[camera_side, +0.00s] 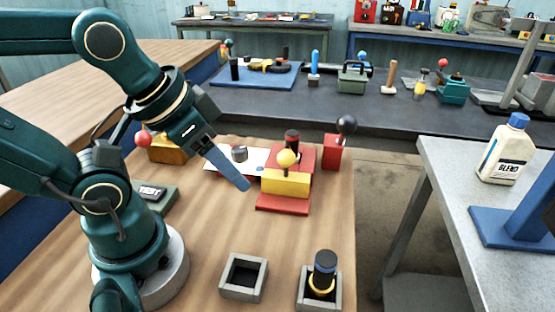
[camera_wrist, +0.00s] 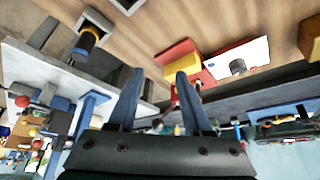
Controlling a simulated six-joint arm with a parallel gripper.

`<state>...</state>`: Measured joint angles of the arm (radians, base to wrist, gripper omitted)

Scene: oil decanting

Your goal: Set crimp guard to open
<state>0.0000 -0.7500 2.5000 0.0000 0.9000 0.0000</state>
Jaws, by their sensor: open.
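No label reading crimp guard is legible, so I cannot tell which fixture it is. A yellow block with a yellow ball knob (camera_side: 286,180) stands on a red base on the wooden table; the block also shows in the wrist view (camera_wrist: 181,65). A red box with a black ball lever (camera_side: 334,153) stands behind it to the right. An orange block with a red ball lever (camera_side: 168,151) is at the left. My gripper (camera_side: 244,186) is open and empty, its blue fingers pointing down just left of the yellow block in the side view. Its fingers (camera_wrist: 158,74) show apart in the wrist view.
A white plate with a grey cylinder (camera_side: 239,154) lies behind my fingers. A grey square holder (camera_side: 244,278) is empty; another holds a black bottle with a yellow ring (camera_side: 323,275). A green box marked TEST (camera_side: 155,197) is near my base. A bottle (camera_side: 503,150) stands on the right bench.

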